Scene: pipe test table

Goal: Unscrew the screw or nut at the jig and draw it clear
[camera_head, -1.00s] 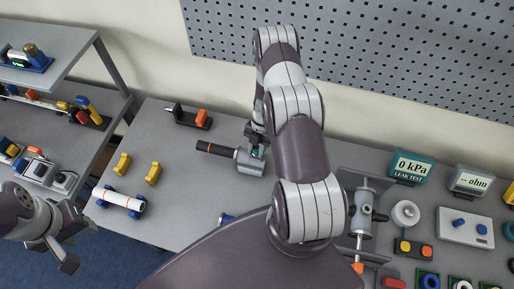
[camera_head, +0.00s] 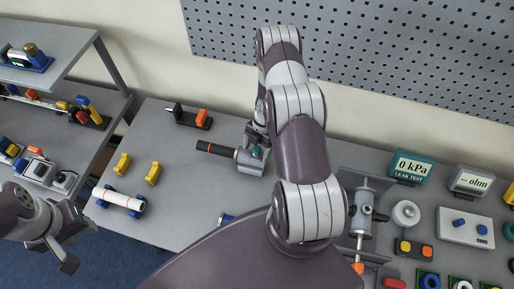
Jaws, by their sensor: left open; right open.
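A grey jig block (camera_head: 249,166) stands on the table left of the middle. My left gripper (camera_head: 77,246) is open and empty at the lower left, off the table's edge.
A white pipe on blue supports (camera_head: 123,199), two yellow blocks (camera_head: 138,168) and a dark stand with an orange block (camera_head: 188,117) are on the table. A leak-test display (camera_head: 411,167) and fixtures stand at right. A shelf (camera_head: 60,48) is at left.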

